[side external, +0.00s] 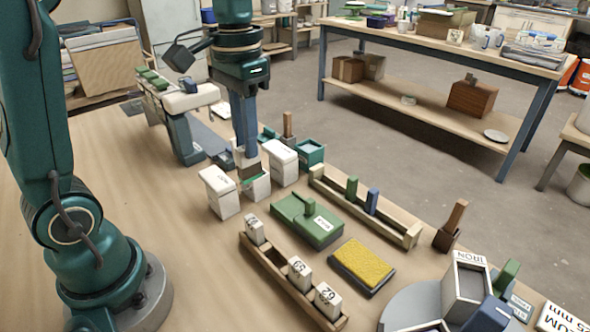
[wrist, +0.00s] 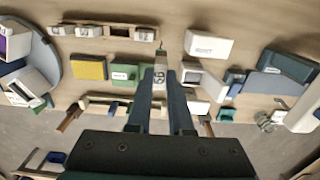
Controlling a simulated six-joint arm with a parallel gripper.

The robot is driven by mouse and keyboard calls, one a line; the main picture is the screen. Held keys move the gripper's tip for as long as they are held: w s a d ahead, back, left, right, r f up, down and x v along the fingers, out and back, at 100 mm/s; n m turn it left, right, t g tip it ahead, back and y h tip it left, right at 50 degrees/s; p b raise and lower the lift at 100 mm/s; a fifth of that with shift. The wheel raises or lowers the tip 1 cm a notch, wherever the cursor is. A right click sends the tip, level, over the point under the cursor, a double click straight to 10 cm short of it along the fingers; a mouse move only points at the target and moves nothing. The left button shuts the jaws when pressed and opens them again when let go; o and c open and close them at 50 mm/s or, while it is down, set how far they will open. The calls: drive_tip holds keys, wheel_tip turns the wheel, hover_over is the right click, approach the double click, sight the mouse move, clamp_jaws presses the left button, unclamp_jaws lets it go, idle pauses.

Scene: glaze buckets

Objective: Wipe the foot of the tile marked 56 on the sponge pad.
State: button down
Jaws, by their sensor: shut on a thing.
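My gripper (side external: 246,150) is shut on the tile marked 56 (wrist: 158,78), which hangs upright between the fingers in the wrist view. The tile's lower end looks dark green in the wrist view. In the side view the tile is at the open middle white bucket (side external: 257,191), where green shows at the mouth. I cannot tell whether the foot is inside the bucket or just above it. The yellow sponge pad (side external: 362,262) lies in its dark tray, toward the front right and clear of the gripper. The sponge pad also shows in the wrist view (wrist: 88,68).
Lidded white buckets (side external: 219,192) (side external: 283,162) flank the middle one. A green lidded box (side external: 307,222) stands between the buckets and the sponge. A wooden rack (side external: 262,262) holds several marked tiles. A wooden holder (side external: 400,238) with green and blue pieces stands behind the sponge.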

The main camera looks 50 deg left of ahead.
drive_tip(key=shift+w+r, duration=0.15)
drive_tip(key=shift+r, duration=0.05)
drive_tip(key=w+d+r+m, duration=0.1)
drive_tip(key=w+m, duration=0.1)
drive_tip(key=w, duration=0.1)
drive_tip(key=m, duration=0.7)
approach(370, 268)
drive_tip(key=a+r, duration=0.4)
drive_tip(key=shift+w+d+f, duration=0.1)
drive_tip(key=shift+f, duration=1.1)
drive_tip(key=shift+d+f, duration=0.1)
drive_tip(key=shift+f, duration=1.1)
drive_tip(key=shift+f, duration=0.6)
drive_tip(key=shift+d, duration=0.1)
drive_tip(key=shift+d+f, duration=0.1)
drive_tip(key=shift+d, duration=1.6)
